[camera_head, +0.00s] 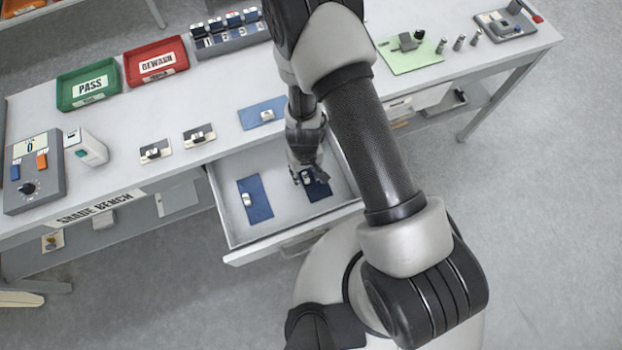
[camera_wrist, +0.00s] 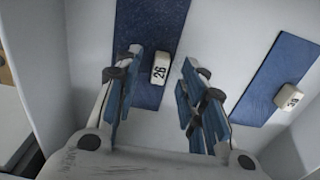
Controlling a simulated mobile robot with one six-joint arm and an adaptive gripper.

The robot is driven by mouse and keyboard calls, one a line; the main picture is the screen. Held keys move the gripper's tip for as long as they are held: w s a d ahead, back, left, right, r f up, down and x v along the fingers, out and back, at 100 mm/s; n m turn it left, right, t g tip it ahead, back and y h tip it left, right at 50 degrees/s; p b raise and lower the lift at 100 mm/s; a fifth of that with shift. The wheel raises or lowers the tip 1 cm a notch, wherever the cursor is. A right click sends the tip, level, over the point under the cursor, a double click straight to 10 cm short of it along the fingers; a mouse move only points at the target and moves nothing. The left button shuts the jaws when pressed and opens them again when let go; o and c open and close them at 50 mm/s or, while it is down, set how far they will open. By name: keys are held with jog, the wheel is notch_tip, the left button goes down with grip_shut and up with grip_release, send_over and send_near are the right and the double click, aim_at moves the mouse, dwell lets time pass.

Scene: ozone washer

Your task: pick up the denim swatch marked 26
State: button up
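The denim swatch marked 26 (camera_wrist: 150,28) is a dark blue strip with a pale tag reading 26 (camera_wrist: 160,68). It lies flat in the open drawer, and in the head view it is the darker swatch (camera_head: 320,191) at the right, partly hidden by my gripper. My gripper (camera_head: 308,176) is directly over it, pointing down. In the wrist view my gripper (camera_wrist: 162,90) has its fingers apart, with the tag between and beyond their tips. Nothing is held. I cannot tell whether the fingertips touch the swatch.
The drawer walls are close around my gripper. On the bench above are another blue swatch (camera_head: 258,111), a green PASS tray (camera_head: 72,103) and a red tray (camera_head: 144,78).

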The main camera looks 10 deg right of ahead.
jog(key=shift+f+b, duration=0.35)
jog(key=shift+f, duration=0.35)
jog(key=shift+r, duration=0.1)
jog(key=shift+c, duration=0.6)
grip_shut()
